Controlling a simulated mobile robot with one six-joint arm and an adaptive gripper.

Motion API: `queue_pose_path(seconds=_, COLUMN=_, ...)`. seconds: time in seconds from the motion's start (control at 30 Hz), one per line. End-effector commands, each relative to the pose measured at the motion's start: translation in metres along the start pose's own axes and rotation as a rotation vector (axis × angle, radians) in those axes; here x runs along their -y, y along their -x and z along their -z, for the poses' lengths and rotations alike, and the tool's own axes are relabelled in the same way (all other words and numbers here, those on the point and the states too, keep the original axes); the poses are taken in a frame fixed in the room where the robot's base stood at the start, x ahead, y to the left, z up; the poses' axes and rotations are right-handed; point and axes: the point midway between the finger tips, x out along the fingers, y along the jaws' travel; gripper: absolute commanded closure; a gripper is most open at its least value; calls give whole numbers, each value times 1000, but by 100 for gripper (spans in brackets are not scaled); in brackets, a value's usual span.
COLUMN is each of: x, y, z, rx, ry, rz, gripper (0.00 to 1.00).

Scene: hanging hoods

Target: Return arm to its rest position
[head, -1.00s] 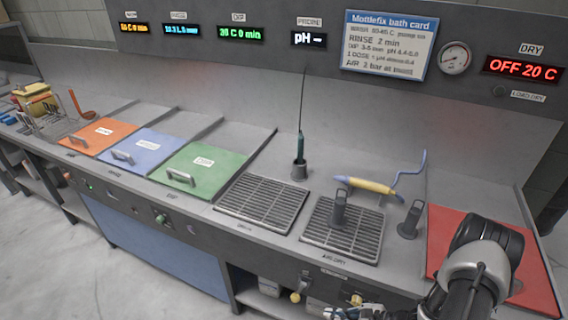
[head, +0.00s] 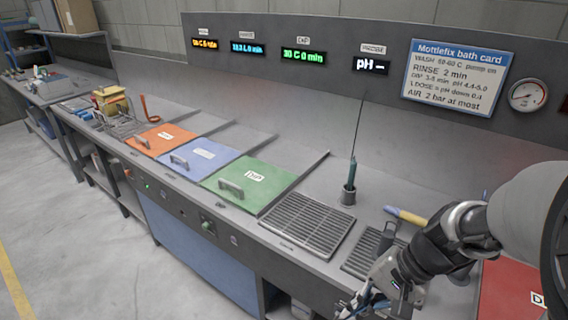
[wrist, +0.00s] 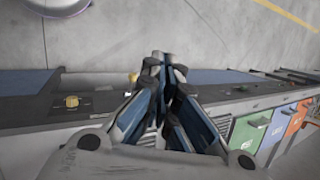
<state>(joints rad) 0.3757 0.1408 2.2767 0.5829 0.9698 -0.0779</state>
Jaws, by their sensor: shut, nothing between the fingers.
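My gripper (head: 372,300) is at the lower right of the head view, in front of the bench's front edge by the right-hand grate. In the wrist view my gripper (wrist: 160,62) has its blue-padded fingers drawn together with nothing between them. My arm crosses the right side of the head view and hides part of the right grate, the yellow-handled air tool and the red lid.
The bench carries an orange lid (head: 160,138), a blue lid (head: 204,153), a green lid (head: 250,184), a grate (head: 308,223) and a probe in a holder (head: 350,185). The floor (head: 70,220) in front is clear.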

Motion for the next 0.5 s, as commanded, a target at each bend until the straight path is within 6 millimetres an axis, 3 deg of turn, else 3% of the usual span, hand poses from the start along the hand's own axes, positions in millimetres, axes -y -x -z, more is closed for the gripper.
queue_pose_path(seconds=0.2, x=4, y=43, z=-57, rx=-167, ry=319, rz=-148, gripper=100)
queue_pose_path(seconds=0.5, x=-13, y=87, z=-105, rx=-419, ry=664, rz=-299, gripper=100)
